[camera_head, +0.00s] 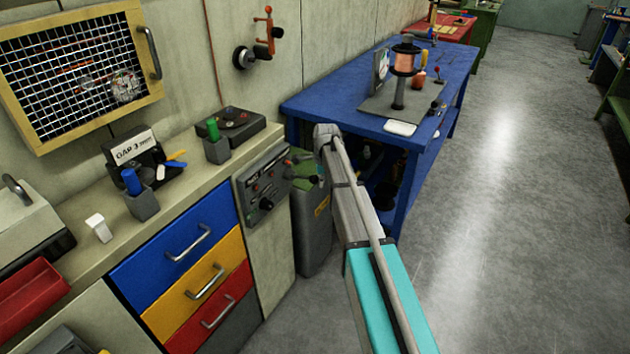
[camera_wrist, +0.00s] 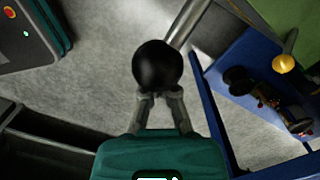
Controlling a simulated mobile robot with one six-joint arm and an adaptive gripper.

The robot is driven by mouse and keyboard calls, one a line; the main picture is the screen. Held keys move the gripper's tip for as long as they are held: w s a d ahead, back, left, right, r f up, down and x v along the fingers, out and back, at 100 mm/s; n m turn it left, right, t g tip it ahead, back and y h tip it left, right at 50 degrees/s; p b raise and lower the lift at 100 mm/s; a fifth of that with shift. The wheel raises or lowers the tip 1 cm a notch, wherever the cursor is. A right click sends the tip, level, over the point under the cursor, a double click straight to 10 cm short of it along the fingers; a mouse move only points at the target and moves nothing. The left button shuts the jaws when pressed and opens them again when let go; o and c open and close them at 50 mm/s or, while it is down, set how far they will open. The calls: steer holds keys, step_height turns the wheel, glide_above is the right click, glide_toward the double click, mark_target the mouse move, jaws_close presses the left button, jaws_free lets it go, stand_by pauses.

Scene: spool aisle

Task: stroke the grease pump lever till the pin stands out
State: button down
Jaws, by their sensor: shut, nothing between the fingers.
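In the wrist view a black ball knob (camera_wrist: 158,66) sits on a pale metal rod (camera_wrist: 196,22) that runs up to the right; it looks like the pump lever. My gripper (camera_wrist: 159,95) is shut and empty, its fingertips right at the near edge of the knob. I cannot tell whether they touch it. In the head view my gripper, dark green (camera_head: 304,166), is partly hidden by my arm, above a grey drum-like body (camera_head: 312,235) with a yellow label. The lever is not clear there. I cannot make out the pin in either view.
A grey control panel (camera_head: 264,187) stands left of my gripper, at the end of the drawer cabinet (camera_head: 175,262). A blue workbench (camera_head: 345,107) with a copper spool (camera_head: 405,60) is close on the right. Its blue frame (camera_wrist: 213,112) borders the wrist view. The aisle floor (camera_head: 500,230) is clear.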

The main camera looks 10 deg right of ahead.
steer(key=shift+w+a+r+p, duration=0.3)
steer(key=shift+a+r+p, duration=0.6)
steer(key=shift+p, duration=0.25)
steer(key=shift+d+r+p, duration=0.1)
steer(key=shift+r+p, duration=0.6)
steer(key=shift+r, duration=0.1)
steer(key=shift+r+p, duration=0.75)
steer(key=shift+s+a+r+p, duration=0.1)
steer(key=shift+r+p, duration=0.25)
steer(key=shift+r, duration=0.1)
steer(key=shift+s+a+r+p, duration=0.1)
steer(key=shift+r+p, duration=0.25)
steer(key=shift+r, duration=0.1)
steer(key=shift+d+r+p, duration=0.35)
steer(key=shift+r+p, duration=0.25)
steer(key=shift+p, duration=0.05)
steer(key=r+p, duration=0.3)
steer(key=shift+d+r, duration=0.2)
steer(key=shift+r, duration=0.05)
steer(key=shift+s+p, duration=0.3)
steer(key=shift+s, duration=0.05)
steer(key=s+a+r+n+p, duration=0.1)
steer(key=s+n, duration=1.6)
steer(key=s, duration=1)
steer(key=shift+a+r+h, duration=0.25)
steer(key=shift+a+h, duration=0.15)
